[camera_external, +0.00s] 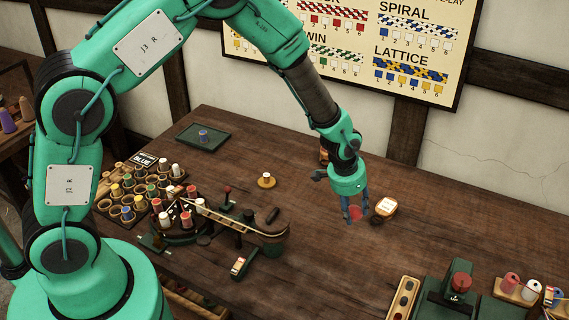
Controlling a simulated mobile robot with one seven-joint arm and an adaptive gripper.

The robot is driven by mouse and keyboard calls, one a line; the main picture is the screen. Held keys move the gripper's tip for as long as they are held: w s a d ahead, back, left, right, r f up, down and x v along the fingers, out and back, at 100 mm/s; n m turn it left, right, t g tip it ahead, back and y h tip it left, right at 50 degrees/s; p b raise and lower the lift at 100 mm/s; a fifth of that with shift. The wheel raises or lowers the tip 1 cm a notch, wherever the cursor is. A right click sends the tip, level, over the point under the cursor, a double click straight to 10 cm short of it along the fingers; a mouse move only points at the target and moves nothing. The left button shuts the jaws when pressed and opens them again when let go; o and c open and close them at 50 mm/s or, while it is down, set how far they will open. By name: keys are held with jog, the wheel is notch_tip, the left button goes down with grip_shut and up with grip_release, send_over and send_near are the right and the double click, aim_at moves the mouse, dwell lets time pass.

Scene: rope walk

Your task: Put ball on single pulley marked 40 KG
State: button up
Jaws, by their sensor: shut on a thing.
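My gripper (357,211) points down over the right-middle part of the table, its blue fingers shut on a small red rounded thing, which looks like the ball (355,214). The fingers partly cover it. Just to the right is a brown wooden block with a pale label (384,207), which looks like a pulley; the label is too small to read. Another brown-orange thing (324,155) is mostly hidden behind my wrist. I cannot tell which of these, if either, is marked 40 KG.
A rack of coloured spools (140,190) and a green device with a curved wooden arm (240,220) stand on the left. A dark tray (203,137) lies behind. Green equipment (455,285) stands front right. The table's right side is clear.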

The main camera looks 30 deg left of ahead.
jog(key=shift+s+a+r, duration=0.1)
jog(key=shift+s+a, duration=0.05)
jog(key=shift+a, duration=0.45)
send_over(386, 209)
jog(key=s, duration=0.2)
jog(key=shift+w+a+f, duration=0.25)
jog(key=shift+a+f, duration=0.2)
jog(key=shift+f, duration=0.25)
jog(key=shift+w+d, duration=0.15)
jog(key=shift+w, duration=0.1)
jog(key=shift+s+x, duration=0.2)
jog(key=shift+x, duration=1.55)
jog(key=shift+f+b, duration=0.25)
jog(key=shift+b, duration=0.05)
